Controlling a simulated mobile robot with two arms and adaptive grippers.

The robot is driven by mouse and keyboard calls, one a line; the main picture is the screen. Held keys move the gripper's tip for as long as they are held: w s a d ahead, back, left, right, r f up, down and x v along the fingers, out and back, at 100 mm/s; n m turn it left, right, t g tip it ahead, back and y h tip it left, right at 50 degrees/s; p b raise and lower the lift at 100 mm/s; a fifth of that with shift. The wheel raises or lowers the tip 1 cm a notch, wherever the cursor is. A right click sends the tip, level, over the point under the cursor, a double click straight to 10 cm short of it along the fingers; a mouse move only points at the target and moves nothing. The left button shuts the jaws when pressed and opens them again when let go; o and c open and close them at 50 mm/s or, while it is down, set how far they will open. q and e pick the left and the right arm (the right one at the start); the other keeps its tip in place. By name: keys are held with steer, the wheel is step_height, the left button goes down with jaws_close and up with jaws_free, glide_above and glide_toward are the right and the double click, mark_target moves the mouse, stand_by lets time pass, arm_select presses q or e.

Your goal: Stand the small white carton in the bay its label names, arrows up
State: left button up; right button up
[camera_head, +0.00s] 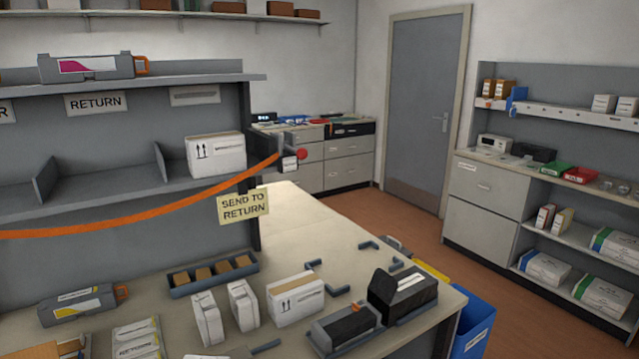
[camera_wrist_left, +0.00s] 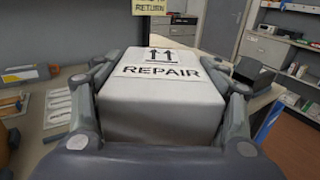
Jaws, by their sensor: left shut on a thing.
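My left gripper (camera_wrist_left: 160,115) is shut on a white carton (camera_wrist_left: 160,120) in the left wrist view, one finger along each side. The carton's upper visible face reads REPAIR, with two arrows pointing up in the picture; its nearer face is plain. I cannot make out this gripper in the head view. In the head view the grey shelf (camera_head: 105,218) has bays split by upright dividers. A label above reads RETURN (camera_head: 95,103); the label left of it is cut off, showing only an R. The right label (camera_head: 195,95) is unreadable. My right gripper is not in view.
An orange strap (camera_head: 140,220) crosses the shelf front. Another white carton (camera_head: 215,155) stands in the right bay. A yellow note reads SEND TO RETURN (camera_head: 243,207). The table holds cartons (camera_head: 295,300), a brown-box tray (camera_head: 214,276) and a black device (camera_head: 402,292).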

arm_select(q)
steer(key=s+f, duration=0.3)
steer(key=s, duration=0.5)
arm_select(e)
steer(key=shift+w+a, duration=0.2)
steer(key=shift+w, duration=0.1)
arm_select(q)
steer(key=shift+s+r, duration=0.1)
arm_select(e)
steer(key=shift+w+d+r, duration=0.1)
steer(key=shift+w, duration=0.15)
